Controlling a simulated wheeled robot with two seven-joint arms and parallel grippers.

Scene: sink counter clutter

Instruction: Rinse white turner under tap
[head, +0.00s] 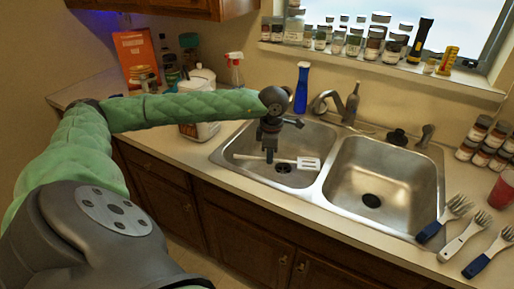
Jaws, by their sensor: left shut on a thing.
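The white turner (308,163) lies level over the left sink basin (237,139), its slotted head to the right and its handle to the left. My left gripper (270,155) points down over the basin and is shut on the turner's handle. The curved tap (325,98) stands behind the sinks, near the divider, up and to the right of the gripper. I cannot see water running from it. My right gripper is not in view.
The right basin (372,170) is empty. Brushes (465,232) lie on the counter at the right, near spice jars (482,140) and a red cup (503,187). A blue bottle (301,90) stands behind the left basin. A white jug (199,112) is left of it.

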